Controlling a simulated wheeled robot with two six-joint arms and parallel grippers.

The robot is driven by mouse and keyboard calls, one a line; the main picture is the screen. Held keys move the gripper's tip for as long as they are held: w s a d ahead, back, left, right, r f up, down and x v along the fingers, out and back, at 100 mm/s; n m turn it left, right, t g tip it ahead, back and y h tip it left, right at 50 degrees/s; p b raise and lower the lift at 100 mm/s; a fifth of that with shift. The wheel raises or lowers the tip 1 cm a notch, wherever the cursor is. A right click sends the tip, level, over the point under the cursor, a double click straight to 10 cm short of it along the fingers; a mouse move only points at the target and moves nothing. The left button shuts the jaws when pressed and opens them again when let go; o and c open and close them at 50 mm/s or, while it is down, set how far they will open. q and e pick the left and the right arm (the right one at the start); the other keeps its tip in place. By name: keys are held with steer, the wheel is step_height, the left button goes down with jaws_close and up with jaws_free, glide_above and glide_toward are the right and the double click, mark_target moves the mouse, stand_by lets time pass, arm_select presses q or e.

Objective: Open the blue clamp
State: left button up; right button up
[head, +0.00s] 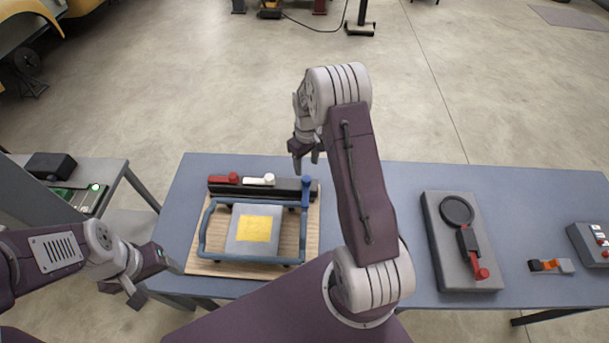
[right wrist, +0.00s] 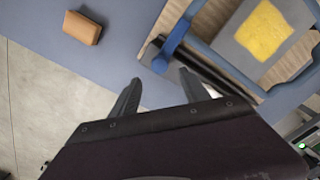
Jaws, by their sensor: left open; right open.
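The blue clamp (head: 306,188) is at the right end of a dark rail, with its handle and knob showing in the head view. In the right wrist view, the blue handle (right wrist: 176,44) lies beyond the fingertips. My right gripper (head: 306,162) is open and empty, pointing down near the far table edge. In the head view it appears just above the blue knob. Its fingers (right wrist: 160,85) show spread in the right wrist view. No contact shows. My left gripper (head: 137,284) is open and empty, left of the wooden board, near the table's front left.
A red clamp (head: 224,178) and a white clamp (head: 260,179) share the rail. A blue tubular frame surrounds a grey plate with a yellow patch (head: 258,228). A grey fixture (head: 461,245) with a red-knobbed lever stands right. A brown block (right wrist: 83,27) lies on the table.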

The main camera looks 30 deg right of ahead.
mark_target(307, 178)
step_height(307, 178, down, 6)
steer(key=shift+f+p, duration=0.25)
steer(key=shift+p, duration=0.65)
steer(key=shift+f, duration=0.6)
jaws_close()
